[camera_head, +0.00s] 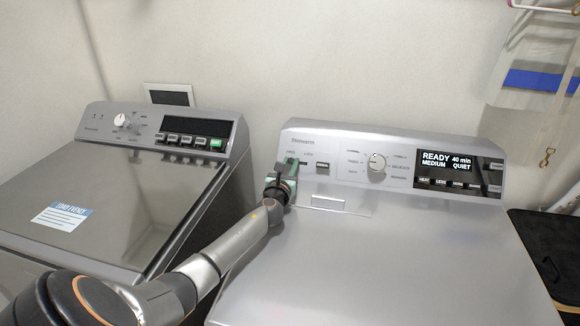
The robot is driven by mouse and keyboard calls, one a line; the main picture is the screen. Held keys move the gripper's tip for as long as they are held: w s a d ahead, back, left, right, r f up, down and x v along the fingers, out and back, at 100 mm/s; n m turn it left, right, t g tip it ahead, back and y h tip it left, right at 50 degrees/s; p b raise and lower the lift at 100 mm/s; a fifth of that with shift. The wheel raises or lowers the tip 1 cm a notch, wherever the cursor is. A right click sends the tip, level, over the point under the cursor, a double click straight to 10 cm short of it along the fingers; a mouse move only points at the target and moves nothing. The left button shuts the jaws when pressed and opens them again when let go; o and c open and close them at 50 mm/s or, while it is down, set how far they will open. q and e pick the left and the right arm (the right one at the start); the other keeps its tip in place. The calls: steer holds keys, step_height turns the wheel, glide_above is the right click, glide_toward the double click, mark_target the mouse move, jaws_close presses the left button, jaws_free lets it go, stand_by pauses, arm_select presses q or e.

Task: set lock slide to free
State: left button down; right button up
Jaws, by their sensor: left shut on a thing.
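The lock slide (303,163) is a short dark slot at the left end of the right machine's control panel (336,181), under two small labels that are hard to read. My left gripper (289,167), with green fingers, reaches up to the panel at the left part of this slot, below the left label. It is shut on the slide's handle, which the fingers mostly hide. My right gripper is out of view.
A dial (376,162) and a lit display (447,162) reading READY, 40 min, MEDIUM, QUIET sit right of the slide. Another machine (120,200) with a dark lid stands at the left. The right machine's top (400,260) is clear.

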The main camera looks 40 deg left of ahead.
arm_select(q)
steer(key=c, duration=0.7)
jaws_free()
steer(key=shift+s+a, duration=0.15)
steer(key=shift+a, duration=0.1)
steer(key=shift+d, duration=0.1)
steer(key=shift+s+d, duration=0.25)
steer(key=shift+s, duration=0.15)
steer(key=p+v, duration=0.1)
steer(key=v, duration=1)
steer(key=shift+s+p, duration=0.25)
steer(key=shift+p, duration=0.15)
